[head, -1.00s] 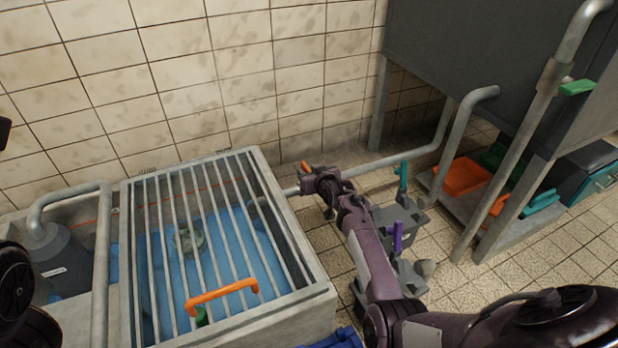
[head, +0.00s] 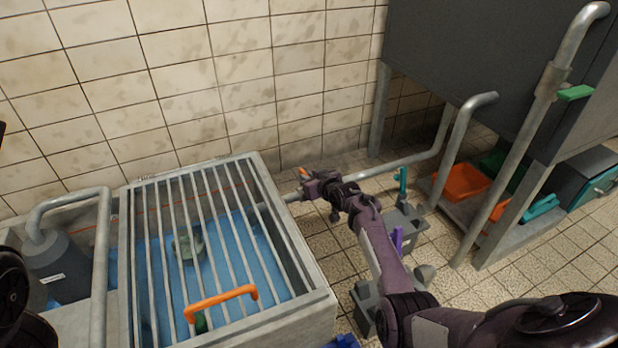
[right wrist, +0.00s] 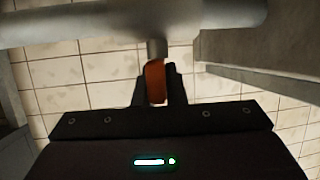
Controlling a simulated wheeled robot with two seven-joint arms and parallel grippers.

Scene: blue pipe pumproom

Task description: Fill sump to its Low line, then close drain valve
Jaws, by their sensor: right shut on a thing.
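The sump (head: 312,309) is a grey concrete basin at the lower left in the head view, under a barred grate with an orange handle (head: 222,299). Blue water (head: 262,262) lies in it. An orange-red line (head: 190,193) runs along its back inner wall. I cannot tell which mark is Low. The drain valve's orange lever (head: 303,171) sits on the grey pipe right of the sump; it also shows in the right wrist view (right wrist: 155,82). My right gripper (head: 309,180) is shut on this lever. My left gripper is not in view.
A grey pipe (head: 400,160) runs from the sump to a dark raised tank (head: 470,65). A teal handle (head: 402,178) and a purple handle (head: 397,240) stand near my right arm. Orange bins (head: 461,181) sit under the tank. Tiled floor lies between.

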